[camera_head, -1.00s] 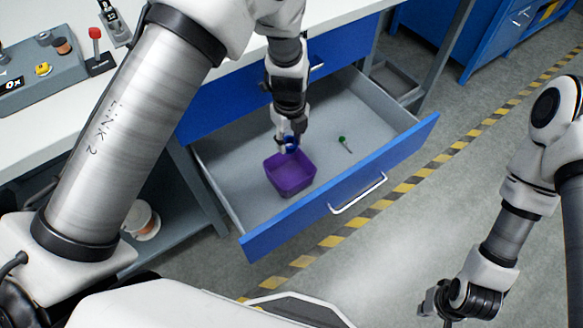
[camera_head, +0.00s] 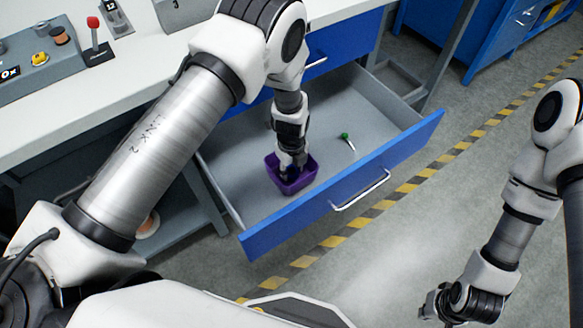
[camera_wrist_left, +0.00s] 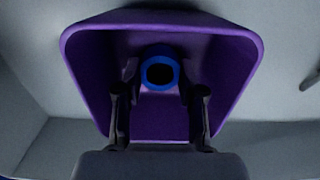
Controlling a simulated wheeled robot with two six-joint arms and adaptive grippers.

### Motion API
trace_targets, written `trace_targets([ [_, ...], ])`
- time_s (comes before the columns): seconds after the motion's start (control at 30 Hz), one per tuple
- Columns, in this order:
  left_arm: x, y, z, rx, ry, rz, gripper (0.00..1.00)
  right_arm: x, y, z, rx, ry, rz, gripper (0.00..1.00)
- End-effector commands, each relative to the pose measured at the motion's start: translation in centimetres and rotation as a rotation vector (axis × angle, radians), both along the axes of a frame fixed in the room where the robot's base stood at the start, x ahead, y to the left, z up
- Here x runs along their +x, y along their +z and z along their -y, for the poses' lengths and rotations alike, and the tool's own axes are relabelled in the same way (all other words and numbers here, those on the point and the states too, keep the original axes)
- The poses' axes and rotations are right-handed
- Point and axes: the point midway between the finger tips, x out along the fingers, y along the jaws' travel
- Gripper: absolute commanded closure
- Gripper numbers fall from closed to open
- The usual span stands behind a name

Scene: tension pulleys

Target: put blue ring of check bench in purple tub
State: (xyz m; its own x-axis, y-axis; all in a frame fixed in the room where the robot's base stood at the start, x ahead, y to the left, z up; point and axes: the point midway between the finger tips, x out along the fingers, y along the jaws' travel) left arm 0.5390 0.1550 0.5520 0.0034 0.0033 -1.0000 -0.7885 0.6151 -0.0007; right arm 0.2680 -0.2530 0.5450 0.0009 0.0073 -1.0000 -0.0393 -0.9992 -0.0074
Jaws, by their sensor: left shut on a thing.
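The purple tub (camera_head: 307,181) stands in the open drawer of the bench. My left gripper (camera_head: 290,174) points down into the tub. In the left wrist view the blue ring (camera_wrist_left: 160,68) sits between the two fingertips of my left gripper (camera_wrist_left: 160,92), inside the outline of the purple tub (camera_wrist_left: 240,50). The left gripper is shut on the ring. Whether the ring touches the tub floor cannot be told. In the head view the ring is hidden by the gripper and tub. My right gripper (camera_head: 447,303) hangs at the lower right, away from the drawer; its finger opening is unclear.
The open drawer (camera_head: 240,190) has a blue front with a white handle (camera_head: 360,192). The white bench top (camera_head: 140,85) holds a grey control box (camera_head: 38,65) and a red-knobbed lever (camera_head: 95,40).

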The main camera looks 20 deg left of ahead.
Motion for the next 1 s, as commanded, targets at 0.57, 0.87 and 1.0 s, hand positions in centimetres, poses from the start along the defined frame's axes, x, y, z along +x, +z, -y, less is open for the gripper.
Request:
trace_targets([
  [0.57, 0.1, 1.9, 0.0, 0.001, 0.0, 0.002, 0.36, 0.0, 0.6, 0.0, 0.0, 0.0, 0.0, 1.0],
  [0.87, 0.1, 9.4, 0.0, 0.001, -0.001, 0.003, 0.36, 0.0, 2.0, 0.0, 0.0, 0.0, 0.0, 1.0],
  [1.0, 0.0, 11.6, 0.0, 0.0, 0.0, 0.001, 0.36, 0.0, 2.2, 0.0, 0.0, 0.0, 0.0, 1.0],
])
